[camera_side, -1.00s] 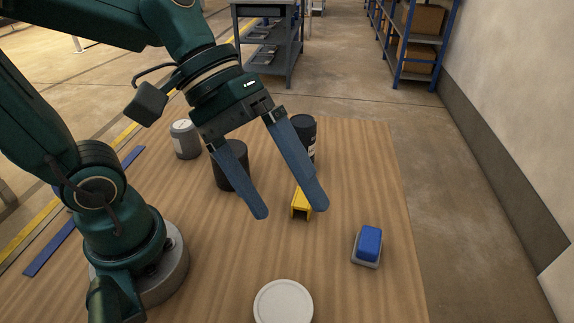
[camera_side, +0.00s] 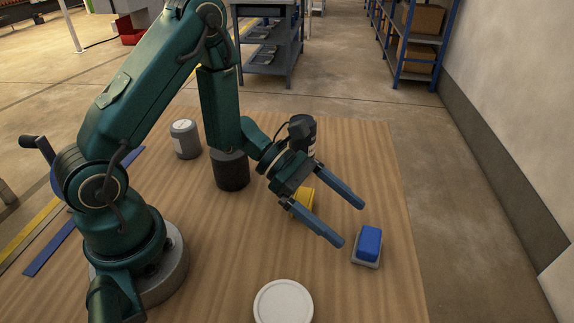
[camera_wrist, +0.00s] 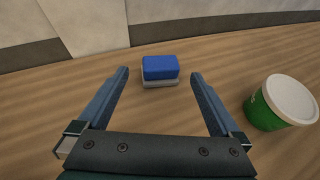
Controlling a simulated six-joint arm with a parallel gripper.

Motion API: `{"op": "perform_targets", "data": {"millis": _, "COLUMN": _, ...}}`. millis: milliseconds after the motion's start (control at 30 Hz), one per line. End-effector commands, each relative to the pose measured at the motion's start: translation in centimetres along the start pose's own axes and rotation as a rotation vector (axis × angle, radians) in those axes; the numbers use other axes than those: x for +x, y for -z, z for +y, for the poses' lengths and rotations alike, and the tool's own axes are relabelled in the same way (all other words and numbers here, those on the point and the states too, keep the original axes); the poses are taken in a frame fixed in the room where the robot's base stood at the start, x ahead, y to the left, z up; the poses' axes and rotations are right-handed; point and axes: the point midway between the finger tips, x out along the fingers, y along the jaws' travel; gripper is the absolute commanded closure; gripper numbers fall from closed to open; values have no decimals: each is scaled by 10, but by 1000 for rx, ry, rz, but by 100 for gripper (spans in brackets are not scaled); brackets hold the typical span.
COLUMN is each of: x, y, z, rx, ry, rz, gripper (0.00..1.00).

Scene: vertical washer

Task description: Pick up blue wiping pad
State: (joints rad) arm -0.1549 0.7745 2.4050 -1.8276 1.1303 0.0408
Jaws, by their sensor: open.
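The blue wiping pad (camera_side: 369,243) rests on the wooden table, a blue block on a light grey base. In the wrist view the pad (camera_wrist: 160,69) lies ahead of my gripper, centred between the lines of its two fingers. My gripper (camera_side: 353,222) is low over the table, tilted toward the pad, with its fingers apart and nothing between them. In the wrist view my gripper (camera_wrist: 159,73) is open too, and the pad sits slightly beyond the fingertips.
A green tub with a white lid (camera_wrist: 290,98) stands to the right in the wrist view; its lid (camera_side: 283,303) shows at the front. A yellow part (camera_side: 303,200) lies partly behind my gripper. Dark canisters (camera_side: 231,172) and a grey canister (camera_side: 185,139) stand farther back.

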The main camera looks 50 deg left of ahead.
Motion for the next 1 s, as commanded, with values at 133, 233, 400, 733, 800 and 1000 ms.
{"op": "perform_targets", "data": {"millis": 133, "x": 11, "y": 0, "z": -1, "rx": 0, "ry": 5, "rz": 0, "gripper": 0}}
{"op": "perform_targets", "data": {"millis": 233, "x": 23, "y": 1, "z": -1, "rx": 0, "ry": 6, "rz": 0, "gripper": 0}}
{"op": "perform_targets", "data": {"millis": 400, "x": 41, "y": 0, "z": -1, "rx": 2, "ry": 6, "rz": 0, "gripper": 0}}
{"op": "perform_targets", "data": {"millis": 733, "x": 50, "y": 0, "z": 0, "rx": 0, "ry": 1, "rz": 0, "gripper": 0}}
{"op": "perform_targets", "data": {"millis": 800, "x": 50, "y": 0, "z": 0, "rx": 0, "ry": 1, "rz": 0, "gripper": 0}}
{"op": "perform_targets", "data": {"millis": 1000, "x": 50, "y": 0, "z": 0, "rx": 1, "ry": 1, "rz": 0, "gripper": 65}}
